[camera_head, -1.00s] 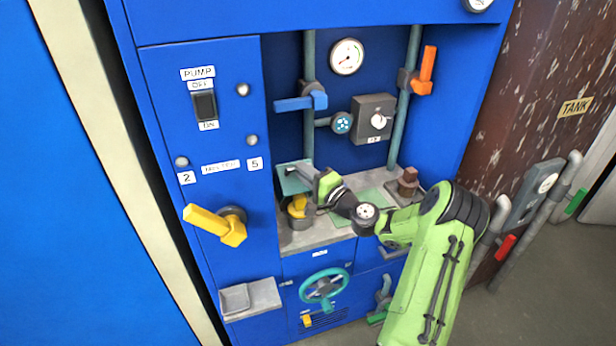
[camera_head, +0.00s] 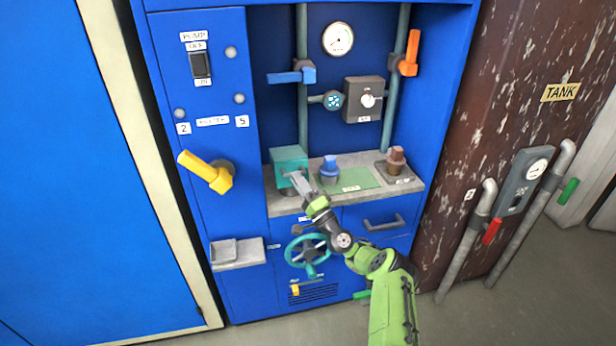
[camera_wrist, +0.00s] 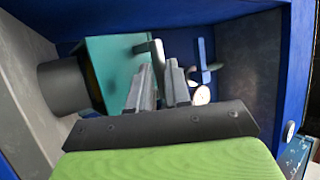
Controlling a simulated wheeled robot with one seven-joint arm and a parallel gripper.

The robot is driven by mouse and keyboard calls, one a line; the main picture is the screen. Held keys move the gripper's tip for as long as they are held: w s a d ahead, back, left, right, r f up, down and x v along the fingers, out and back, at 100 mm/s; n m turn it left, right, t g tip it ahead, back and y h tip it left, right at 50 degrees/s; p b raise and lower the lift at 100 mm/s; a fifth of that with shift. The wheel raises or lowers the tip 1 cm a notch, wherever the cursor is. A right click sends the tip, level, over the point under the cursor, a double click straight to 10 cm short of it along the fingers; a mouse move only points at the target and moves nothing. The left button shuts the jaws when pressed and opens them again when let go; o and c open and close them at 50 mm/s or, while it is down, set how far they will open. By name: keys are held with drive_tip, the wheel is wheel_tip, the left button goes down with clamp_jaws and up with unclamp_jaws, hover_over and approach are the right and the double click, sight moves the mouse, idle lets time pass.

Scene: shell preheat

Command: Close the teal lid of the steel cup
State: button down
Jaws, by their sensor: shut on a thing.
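In the wrist view the lid (camera_wrist: 120,66) stands beside the mouth of the grey cup (camera_wrist: 62,87). A dark gap with a little yellow shows between them, so the lid does not look flush. My gripper (camera_head: 299,180) is at the lid's front, shut on it. In the wrist view my gripper (camera_wrist: 160,78) has its two fingers close together at the lid; the exact contact is hidden.
A blue-topped plug (camera_head: 329,169) and a brown-topped one (camera_head: 396,160) stand on the shelf (camera_head: 413,186) to the right. A yellow lever (camera_head: 207,172) juts out at left. A teal handwheel (camera_head: 307,254) is below. A blue valve handle (camera_head: 290,76) is above.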

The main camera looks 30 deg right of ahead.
wheel_tip(320, 180, down, 2)
drive_tip(key=shift+w+f, duration=0.15)
idle(0.3)
drive_tip(key=c, duration=1.5)
unclamp_jaws()
drive_tip(key=shift+o, duration=1.2)
drive_tip(key=shift+w+d+f, duration=0.1)
drive_tip(key=shift+w+f, duration=0.15)
drive_tip(key=shift+w, duration=0.05)
drive_tip(key=shift+o, duration=0.5)
drive_tip(key=p+v, duration=0.2)
drive_tip(key=v, duration=1.3)
drive_tip(key=shift+s+p, duration=0.3)
drive_tip(key=shift+s, duration=0.15)
drive_tip(key=shift+r, duration=0.1)
